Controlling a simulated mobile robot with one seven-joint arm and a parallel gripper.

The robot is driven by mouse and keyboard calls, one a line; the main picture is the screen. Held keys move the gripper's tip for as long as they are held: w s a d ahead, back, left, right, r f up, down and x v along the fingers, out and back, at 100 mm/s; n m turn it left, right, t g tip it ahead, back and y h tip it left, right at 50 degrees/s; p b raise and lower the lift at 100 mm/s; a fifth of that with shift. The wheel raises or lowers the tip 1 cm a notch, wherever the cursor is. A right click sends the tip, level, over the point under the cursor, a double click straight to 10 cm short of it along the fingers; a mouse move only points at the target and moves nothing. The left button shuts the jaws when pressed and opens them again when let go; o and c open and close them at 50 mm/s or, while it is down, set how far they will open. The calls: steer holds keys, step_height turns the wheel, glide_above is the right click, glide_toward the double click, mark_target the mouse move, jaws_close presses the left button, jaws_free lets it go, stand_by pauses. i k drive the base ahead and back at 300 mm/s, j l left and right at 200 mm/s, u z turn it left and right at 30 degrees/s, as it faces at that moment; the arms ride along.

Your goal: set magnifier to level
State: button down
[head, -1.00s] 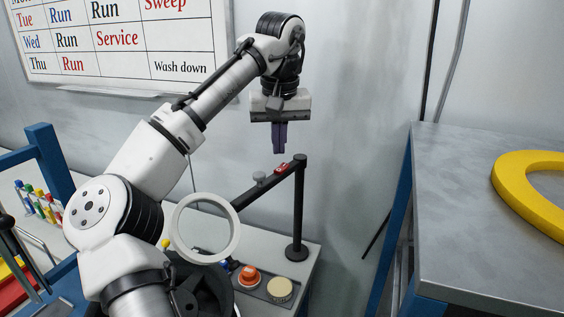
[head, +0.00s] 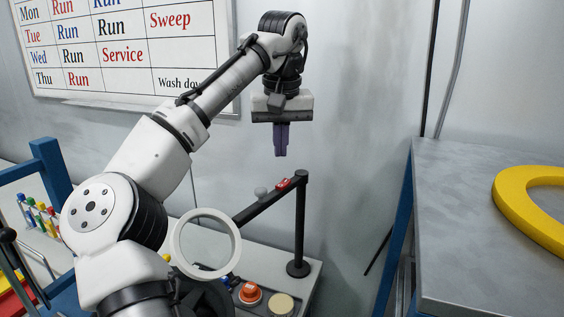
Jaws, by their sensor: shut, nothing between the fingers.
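The magnifier shows as a white ring (head: 205,243) at lower middle, partly in front of the bench. A dark arm (head: 258,203) slopes up to the right towards a black upright post (head: 299,225). A small red piece (head: 284,184) and a grey knob (head: 261,193) sit on this arm near the post.
An orange button (head: 249,292) and a cream disc (head: 280,305) are on the bench. A rack of coloured tubes (head: 42,216) stands at left. A grey table (head: 470,240) with a yellow ring (head: 530,205) is at right. A whiteboard (head: 125,55) hangs behind.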

mark_target(230, 226)
steer(key=k, duration=0.95)
